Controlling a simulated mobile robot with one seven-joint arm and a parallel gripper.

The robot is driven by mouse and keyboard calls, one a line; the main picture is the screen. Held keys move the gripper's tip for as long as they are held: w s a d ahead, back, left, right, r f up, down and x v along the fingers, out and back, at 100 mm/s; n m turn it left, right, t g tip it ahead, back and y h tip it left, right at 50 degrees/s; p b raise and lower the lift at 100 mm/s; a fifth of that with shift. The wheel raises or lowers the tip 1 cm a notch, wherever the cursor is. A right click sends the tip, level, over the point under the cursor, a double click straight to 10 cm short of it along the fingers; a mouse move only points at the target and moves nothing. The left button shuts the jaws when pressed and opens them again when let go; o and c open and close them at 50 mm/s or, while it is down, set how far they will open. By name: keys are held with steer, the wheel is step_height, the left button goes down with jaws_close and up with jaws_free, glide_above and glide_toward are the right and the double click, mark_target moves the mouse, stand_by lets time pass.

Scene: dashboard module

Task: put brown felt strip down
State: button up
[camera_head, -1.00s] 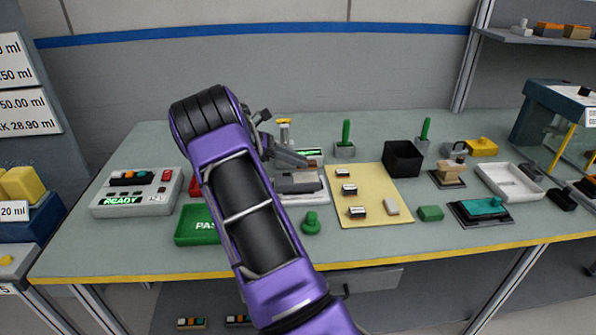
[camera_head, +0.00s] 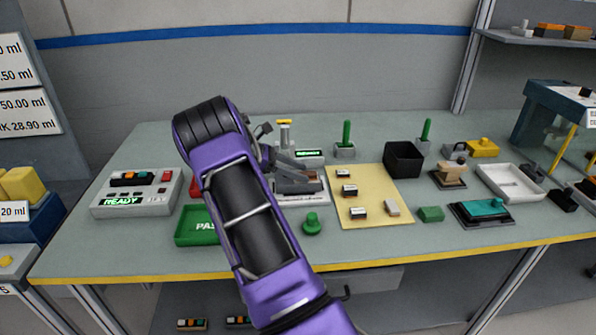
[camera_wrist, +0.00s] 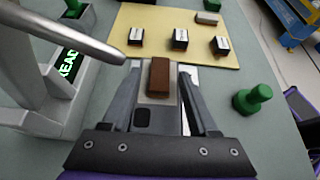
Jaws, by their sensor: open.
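The brown felt strip (camera_wrist: 159,77) lies between my gripper's fingers in the wrist view, over a small grey fixture of the press-like device (camera_head: 298,188). My gripper (camera_wrist: 160,82) is open, with one finger on each side of the strip and gaps visible beside it. I cannot tell whether the strip touches the fixture all along. In the head view, my gripper (camera_head: 290,162) is low over the device, and my purple arm hides part of the bench. The strip cannot be made out there.
A yellow mat (camera_head: 372,182) with several small blocks lies right of the device. A green knob-like piece (camera_head: 312,222) stands in front, close to my gripper's side. A green tray (camera_head: 195,226) is partly behind my arm. A black bin (camera_head: 403,158) stands farther back.

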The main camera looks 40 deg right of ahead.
steer(key=shift+r, duration=0.15)
steer(key=v, duration=1.2)
